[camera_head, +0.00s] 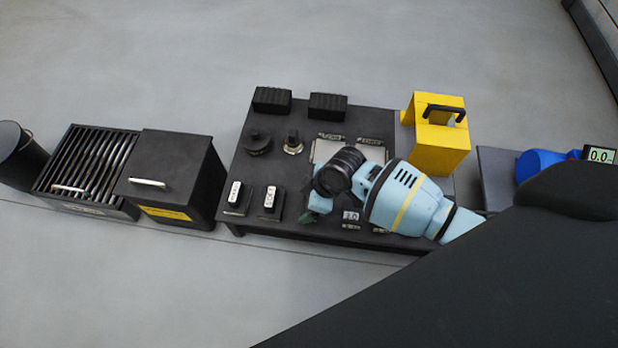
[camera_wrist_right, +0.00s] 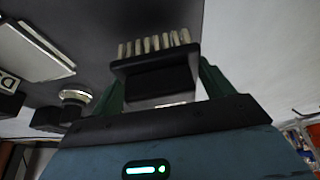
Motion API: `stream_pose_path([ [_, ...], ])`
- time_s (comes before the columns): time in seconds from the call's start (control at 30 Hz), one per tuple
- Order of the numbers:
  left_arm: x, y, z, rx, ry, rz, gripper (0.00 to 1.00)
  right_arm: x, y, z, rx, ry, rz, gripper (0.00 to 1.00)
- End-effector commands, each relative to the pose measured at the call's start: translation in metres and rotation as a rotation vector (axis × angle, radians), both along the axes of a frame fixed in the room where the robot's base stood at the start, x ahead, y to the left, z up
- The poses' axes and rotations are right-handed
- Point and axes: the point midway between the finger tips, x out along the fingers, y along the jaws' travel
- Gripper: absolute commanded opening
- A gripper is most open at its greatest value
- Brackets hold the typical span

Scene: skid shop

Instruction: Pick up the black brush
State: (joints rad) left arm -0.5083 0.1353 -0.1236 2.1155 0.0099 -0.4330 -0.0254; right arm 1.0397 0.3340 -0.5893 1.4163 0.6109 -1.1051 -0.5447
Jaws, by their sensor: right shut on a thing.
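The black brush (camera_wrist_right: 158,78) shows in the right wrist view as a dark block with a row of pale bristles along its top edge. It sits between the green fingers of my right gripper (camera_wrist_right: 162,90), which is shut on it. In the head view my right gripper (camera_head: 314,207) is over the front part of the dark table (camera_head: 268,220). There the brush cannot be made out, and my right wrist and arm cover part of the table. My left gripper is not in view.
Two black ribbed blocks (camera_head: 272,99) (camera_head: 327,106) sit at the table's back edge. A yellow box (camera_head: 440,145) with a black handle stands at right. A black cabinet (camera_head: 180,175) and a slatted rack (camera_head: 85,165) stand left. A blue object (camera_head: 540,164) with a display is far right.

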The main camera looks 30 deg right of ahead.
Motion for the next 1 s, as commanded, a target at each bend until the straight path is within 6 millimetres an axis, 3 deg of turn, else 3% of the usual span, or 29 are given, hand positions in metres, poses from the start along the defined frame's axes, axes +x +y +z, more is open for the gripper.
stream_pose_path([
  [0.07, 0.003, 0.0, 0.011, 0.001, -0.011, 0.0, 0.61, 0.001, 0.0, 0.018, 0.001, -0.006, 0.0, 0.56],
  [0.4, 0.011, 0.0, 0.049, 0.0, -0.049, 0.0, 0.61, -0.082, -0.002, 0.023, 0.001, -0.002, 0.001, 0.56],
  [0.6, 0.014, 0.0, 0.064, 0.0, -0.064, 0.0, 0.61, -0.121, -0.003, 0.024, 0.0, 0.0, 0.0, 0.56],
  [0.8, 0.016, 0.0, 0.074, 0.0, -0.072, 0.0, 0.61, -0.147, -0.004, 0.026, 0.0, -0.001, 0.0, 0.56],
  [1.0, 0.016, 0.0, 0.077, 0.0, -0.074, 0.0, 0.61, -0.159, -0.004, 0.026, 0.0, -0.002, -0.001, 0.56],
])
